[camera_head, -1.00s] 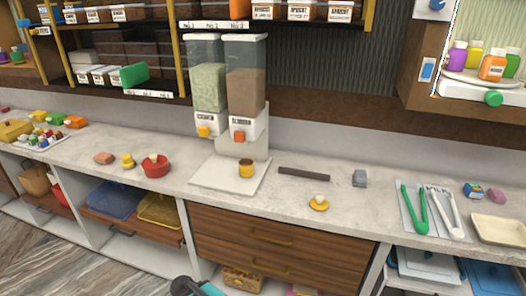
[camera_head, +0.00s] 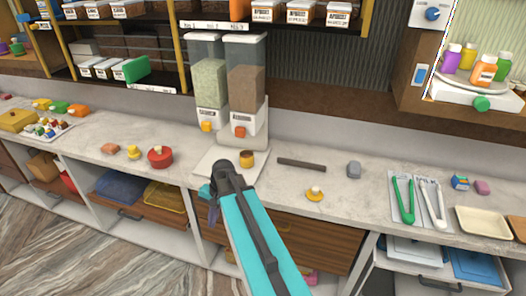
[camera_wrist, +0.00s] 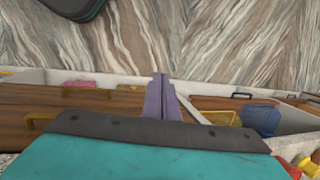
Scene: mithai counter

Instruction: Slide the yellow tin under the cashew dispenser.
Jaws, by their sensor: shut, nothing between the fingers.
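The yellow tin (camera_head: 247,161), with a brown top, stands upright on the pale base plate (camera_head: 206,164), in front of the right-hand dispenser (camera_head: 246,90) with brown contents. The cashew dispenser (camera_head: 209,84) is the left one, with pale green contents, a label that seems to read cashew and an orange knob. My gripper (camera_head: 213,213) is in front of the counter, left of and nearer than the tin, not touching it. Its purple fingers are together and empty in the wrist view (camera_wrist: 160,78), where the tin is not visible. My arm hides the front of the plate.
To the right lie a dark bar (camera_head: 301,164), a yellow knobbed lid (camera_head: 314,194) and a grey block (camera_head: 353,170). Tongs (camera_head: 404,200) are further right. The counter's front edge runs just beyond my gripper.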

